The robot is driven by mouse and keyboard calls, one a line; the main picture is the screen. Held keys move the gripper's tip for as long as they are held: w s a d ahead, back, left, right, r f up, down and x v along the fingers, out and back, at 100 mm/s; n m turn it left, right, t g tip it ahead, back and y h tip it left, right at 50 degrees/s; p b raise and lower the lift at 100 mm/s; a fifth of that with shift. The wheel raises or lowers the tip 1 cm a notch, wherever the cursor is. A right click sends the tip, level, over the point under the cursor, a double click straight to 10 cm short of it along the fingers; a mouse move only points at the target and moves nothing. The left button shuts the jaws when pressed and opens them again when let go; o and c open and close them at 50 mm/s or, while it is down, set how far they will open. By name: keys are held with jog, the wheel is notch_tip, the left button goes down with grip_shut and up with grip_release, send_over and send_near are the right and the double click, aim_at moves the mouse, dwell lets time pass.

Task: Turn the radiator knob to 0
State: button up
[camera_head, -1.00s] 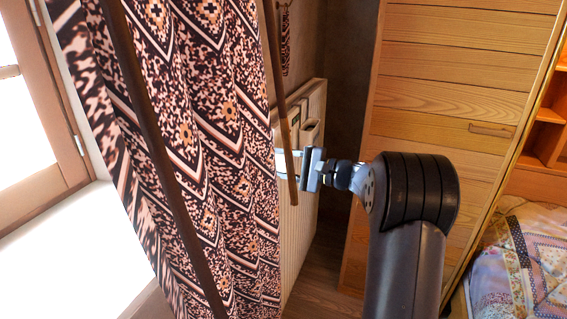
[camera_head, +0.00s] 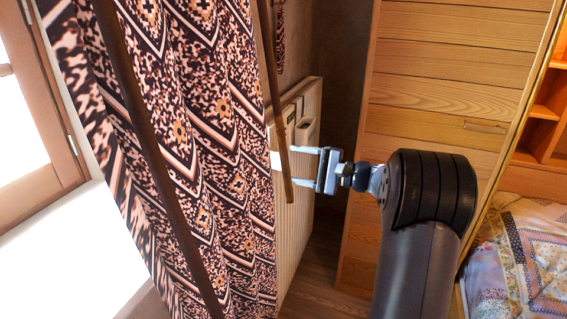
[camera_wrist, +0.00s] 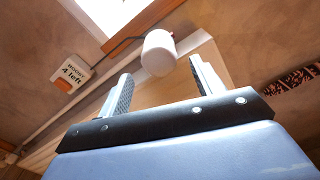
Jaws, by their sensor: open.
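The radiator knob (camera_wrist: 158,52) is a plain white cylinder with a small red mark near its right edge. It shows in the wrist view just beyond my gripper (camera_wrist: 162,76). My gripper is open and its two fingers are apart, one toward each side of the knob. No contact can be made out. I cannot make out the knob's setting.
A patterned curtain (camera_head: 215,150) and a dark wooden pole (camera_head: 278,100) hang close to my gripper. A wooden cabinet (camera_head: 440,110) stands right, beside a bed with a quilt (camera_head: 520,255).

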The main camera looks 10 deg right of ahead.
aim_at(275, 161)
jog(key=v, duration=0.5)
jog(key=shift+s+d, duration=0.1)
jog(key=shift+d, duration=0.05)
jog(key=x, duration=1.1)
jog(key=shift+d, duration=0.1)
